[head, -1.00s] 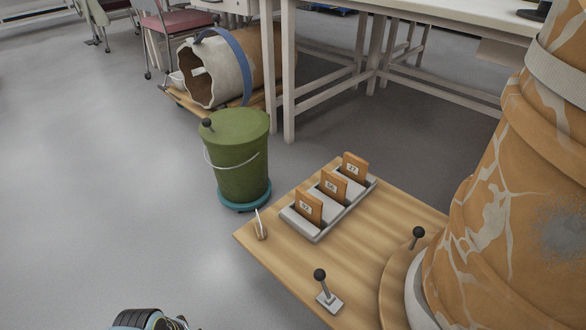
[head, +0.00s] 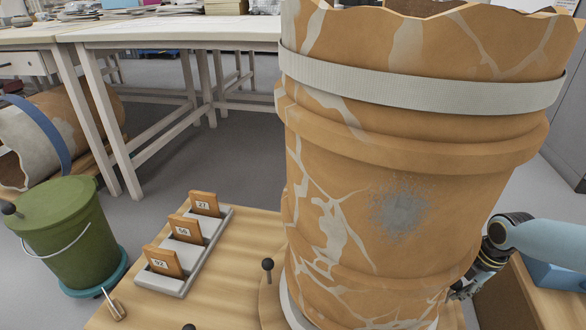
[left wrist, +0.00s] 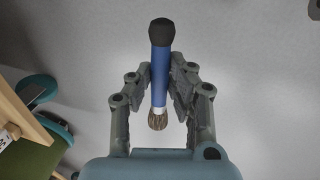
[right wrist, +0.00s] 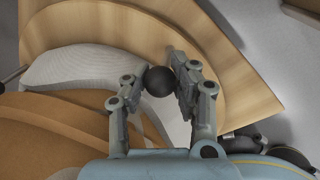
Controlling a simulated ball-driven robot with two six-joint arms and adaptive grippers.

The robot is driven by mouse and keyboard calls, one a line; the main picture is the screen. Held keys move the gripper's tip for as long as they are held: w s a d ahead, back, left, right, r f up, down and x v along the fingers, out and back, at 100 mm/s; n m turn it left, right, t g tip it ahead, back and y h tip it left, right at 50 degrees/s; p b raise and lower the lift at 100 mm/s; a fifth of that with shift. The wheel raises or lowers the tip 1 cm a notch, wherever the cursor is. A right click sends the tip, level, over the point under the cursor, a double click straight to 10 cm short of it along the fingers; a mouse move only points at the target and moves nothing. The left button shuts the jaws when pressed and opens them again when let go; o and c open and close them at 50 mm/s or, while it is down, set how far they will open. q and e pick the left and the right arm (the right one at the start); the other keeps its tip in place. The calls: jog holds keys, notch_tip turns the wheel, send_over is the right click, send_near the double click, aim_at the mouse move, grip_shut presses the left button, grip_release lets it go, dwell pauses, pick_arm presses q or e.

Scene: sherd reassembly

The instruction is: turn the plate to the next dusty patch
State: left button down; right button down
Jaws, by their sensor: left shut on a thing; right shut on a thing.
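The tall orange vessel (head: 330,140) with pale filled cracks stands upright on the round wooden plate (head: 271,302). A grey dusty patch (head: 400,210) faces me on its lower wall. A black knob (head: 267,264) stands at the plate's left side. My right gripper (head: 462,288) is at the vessel's right side, partly hidden behind it. In the right wrist view it is shut on another black ball knob (right wrist: 158,81) beside the vessel's foot. My left gripper (left wrist: 160,85) is outside the head view. It is shut on a blue-handled brush (left wrist: 160,60) above the floor.
A grey rack (head: 165,283) with several numbered sherds stands on the board left of the vessel. A green bucket (head: 65,235) is on the floor at left. White tables (head: 180,35) are behind.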

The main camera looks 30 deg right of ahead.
jog(key=c, duration=1)
grip_release()
jog(key=shift+s+r, duration=0.4)
jog(key=shift+r, duration=1.55)
jog(key=shift+s+r, duration=0.35)
jog(key=shift+r, duration=1.65)
jog(key=shift+s+r, duration=0.4)
jog(key=shift+r, duration=1.55)
